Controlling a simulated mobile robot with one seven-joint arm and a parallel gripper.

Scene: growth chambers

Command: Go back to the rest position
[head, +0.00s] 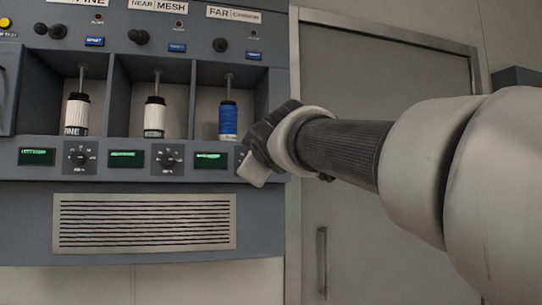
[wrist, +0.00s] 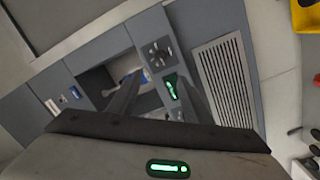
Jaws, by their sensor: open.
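My gripper (head: 254,168) is in front of the right end of the grey panel, just right of and below the right-hand bay in the head view. In the wrist view my gripper (wrist: 160,90) shows two dark fingers spread apart, with nothing between them. A blue canister (head: 228,120) hangs on a rod in the right-hand bay, under the "FAR CARBON" label. It is apart from my gripper. Part of it seems to show beyond the left finger in the wrist view.
White canisters hang in the left bay (head: 76,114) and middle bay (head: 154,117). Below are dials, green displays and a vent grille (head: 144,222). A grey door (head: 385,75) stands behind my arm. A yellow object (wrist: 306,14) is at the wrist view's top right.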

